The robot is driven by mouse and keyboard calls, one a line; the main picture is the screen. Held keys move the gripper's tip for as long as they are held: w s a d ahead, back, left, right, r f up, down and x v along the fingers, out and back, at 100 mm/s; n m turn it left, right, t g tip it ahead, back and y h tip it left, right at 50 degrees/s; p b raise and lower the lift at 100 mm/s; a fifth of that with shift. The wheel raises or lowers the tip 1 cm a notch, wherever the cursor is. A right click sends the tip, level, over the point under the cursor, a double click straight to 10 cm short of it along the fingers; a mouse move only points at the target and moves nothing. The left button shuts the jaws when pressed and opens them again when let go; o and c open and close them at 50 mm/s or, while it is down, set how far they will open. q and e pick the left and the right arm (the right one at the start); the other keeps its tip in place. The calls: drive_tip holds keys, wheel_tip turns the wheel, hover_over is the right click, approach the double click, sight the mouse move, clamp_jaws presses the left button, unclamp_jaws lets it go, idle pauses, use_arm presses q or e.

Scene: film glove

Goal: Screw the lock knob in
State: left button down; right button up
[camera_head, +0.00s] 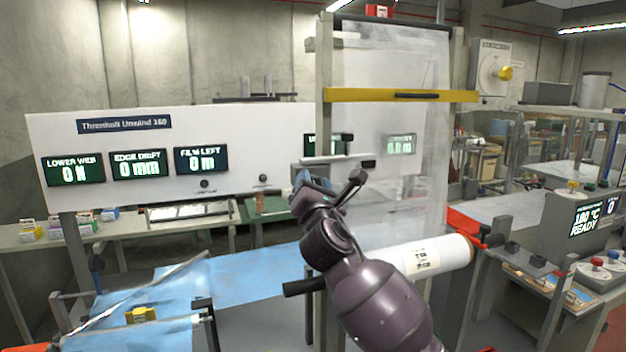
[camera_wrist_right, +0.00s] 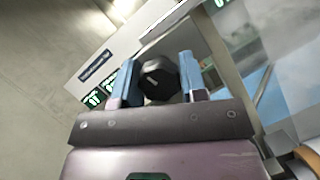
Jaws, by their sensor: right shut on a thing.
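The lock knob (camera_wrist_right: 158,77) is a black faceted knob in the right wrist view. It sits between the two blue fingers of my right gripper (camera_wrist_right: 158,72), which is shut on it. In the head view my right gripper (camera_head: 313,181) is raised in front of the white display panel, beside the left post of the film frame. The knob cannot be made out there, and whether its stem is in a threaded hole is hidden. My left gripper is not in view.
A white film roll (camera_head: 440,257) lies to the right of my right arm. A clear film sheet hangs behind a yellow bar (camera_head: 380,95). The display panel (camera_head: 250,140) stands at the back left. Blue film (camera_head: 240,275) covers the lower left.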

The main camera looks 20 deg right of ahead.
drive_tip(key=shift+m+g+h+p, duration=0.3)
drive_tip(key=shift+m+h, duration=0.2)
drive_tip(key=shift+m, duration=0.9)
drive_tip(key=shift+f, duration=0.1)
drive_tip(key=o, duration=0.9)
drive_tip(key=shift+o, duration=0.2)
drive_tip(key=b+v, duration=0.1)
drive_tip(key=v, duration=0.9)
drive_tip(key=shift+s+a, duration=0.2)
drive_tip(key=shift+s, duration=0.2)
drive_tip(key=shift+m, duration=0.4)
